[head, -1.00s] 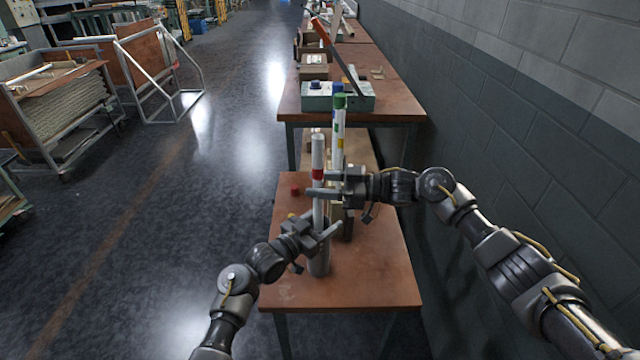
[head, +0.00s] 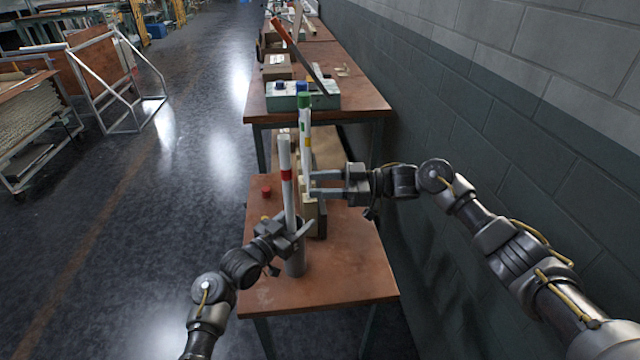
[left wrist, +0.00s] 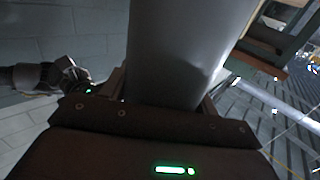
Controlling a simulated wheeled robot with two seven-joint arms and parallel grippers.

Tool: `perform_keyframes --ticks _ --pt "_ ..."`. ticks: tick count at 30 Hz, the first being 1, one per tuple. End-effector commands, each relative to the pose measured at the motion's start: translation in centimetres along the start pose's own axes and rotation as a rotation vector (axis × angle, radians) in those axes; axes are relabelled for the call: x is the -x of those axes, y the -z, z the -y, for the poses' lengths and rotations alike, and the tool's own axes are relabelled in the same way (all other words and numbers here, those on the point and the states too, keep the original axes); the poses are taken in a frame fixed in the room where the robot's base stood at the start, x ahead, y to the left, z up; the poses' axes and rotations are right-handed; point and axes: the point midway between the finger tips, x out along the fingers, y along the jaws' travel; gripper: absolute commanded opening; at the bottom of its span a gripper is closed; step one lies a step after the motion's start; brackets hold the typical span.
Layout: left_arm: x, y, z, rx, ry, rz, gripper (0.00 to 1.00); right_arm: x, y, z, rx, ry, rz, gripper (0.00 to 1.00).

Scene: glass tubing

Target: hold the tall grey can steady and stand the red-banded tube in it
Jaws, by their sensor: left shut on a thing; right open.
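The can stands on the near brown table. My left gripper (head: 304,234) is shut around the can near its rim and partly hides the rim. In the left wrist view the can's grey wall (left wrist: 180,55) fills the space between the fingers. My right gripper (head: 313,184) is open and empty, just right of the tube and apart from it.
A red cap (head: 266,191) lies on the table's left side. The near table (head: 345,275) is clear at front and right. A wall runs along the right.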

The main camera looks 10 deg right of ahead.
Motion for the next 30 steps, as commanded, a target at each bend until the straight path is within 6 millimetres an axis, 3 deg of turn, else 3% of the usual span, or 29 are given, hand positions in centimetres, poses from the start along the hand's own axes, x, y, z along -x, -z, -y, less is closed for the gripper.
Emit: perform_keyframes --ticks 5,6,12,22,30 --pt "0.0 0.0 0.0 0.0 0.0 0.0 0.34 0.0 0.0 0.0 0.0 0.0 0.0 0.48" --pt "0.0 0.0 0.0 0.0 0.0 0.0 0.63 0.0 0.0 0.0 0.0 0.0 0.0 0.48" --pt "0.0 0.0 0.0 0.0 0.0 0.0 0.85 0.0 0.0 0.0 0.0 0.0 0.0 0.48" --pt "0.6 -0.1 0.1 -0.001 0.001 0.001 0.85 0.0 0.0 0.0 0.0 0.0 0.0 0.48" --pt "5.4 -0.1 0.1 -0.004 0.002 0.002 0.85 0.0 0.0 0.0 0.0 0.0 0.0 0.48"
